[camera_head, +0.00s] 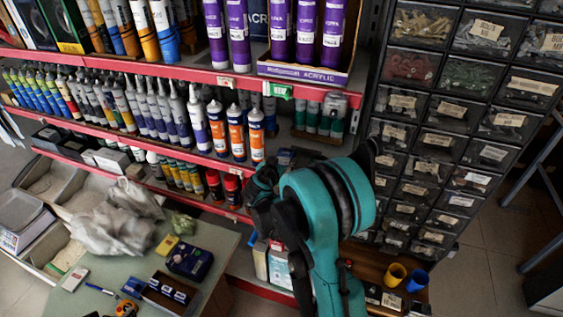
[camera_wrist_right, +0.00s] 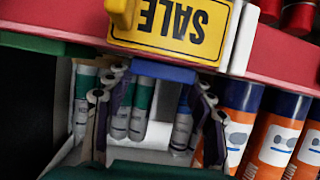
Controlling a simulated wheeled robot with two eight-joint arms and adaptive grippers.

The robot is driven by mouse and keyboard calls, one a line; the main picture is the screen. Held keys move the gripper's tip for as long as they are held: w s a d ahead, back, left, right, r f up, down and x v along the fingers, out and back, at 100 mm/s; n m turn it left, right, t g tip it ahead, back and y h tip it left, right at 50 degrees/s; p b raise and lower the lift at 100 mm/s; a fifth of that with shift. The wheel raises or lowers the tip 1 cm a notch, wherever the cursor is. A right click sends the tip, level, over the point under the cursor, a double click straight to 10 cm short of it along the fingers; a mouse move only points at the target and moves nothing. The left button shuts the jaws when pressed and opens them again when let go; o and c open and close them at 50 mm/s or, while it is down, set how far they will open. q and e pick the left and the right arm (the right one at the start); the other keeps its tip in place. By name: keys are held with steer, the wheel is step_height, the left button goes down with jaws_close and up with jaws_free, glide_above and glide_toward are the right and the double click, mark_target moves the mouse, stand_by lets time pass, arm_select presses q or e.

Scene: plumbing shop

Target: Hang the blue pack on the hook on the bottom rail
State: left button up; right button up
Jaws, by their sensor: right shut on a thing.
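My right gripper (camera_wrist_right: 160,85) is in front of the shelf, with its two dark fingers on either side of a narrow blue edge. This edge appears to be the blue pack (camera_wrist_right: 165,73), held at the fingertips; most of it is hidden. In the head view, my right gripper (camera_head: 262,187) is dark and partly covered by my teal arm, and the pack cannot be made out there. The red bottom rail (camera_head: 150,182) runs behind it. A red rail (camera_wrist_right: 50,42) also crosses the top of the wrist view. I cannot make out the hook. My left gripper is out of view.
A yellow SALE sign (camera_wrist_right: 170,28) hangs upside down in the wrist view, close above the fingertips. Orange-and-white tubes (camera_head: 236,132) crowd the shelf. A drawer cabinet (camera_head: 450,110) stands at right. A table (camera_head: 205,235) at lower left bears a dark blue box (camera_head: 190,262).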

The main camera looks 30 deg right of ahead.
steer(key=shift+f, duration=0.2)
steer(key=o, duration=1)
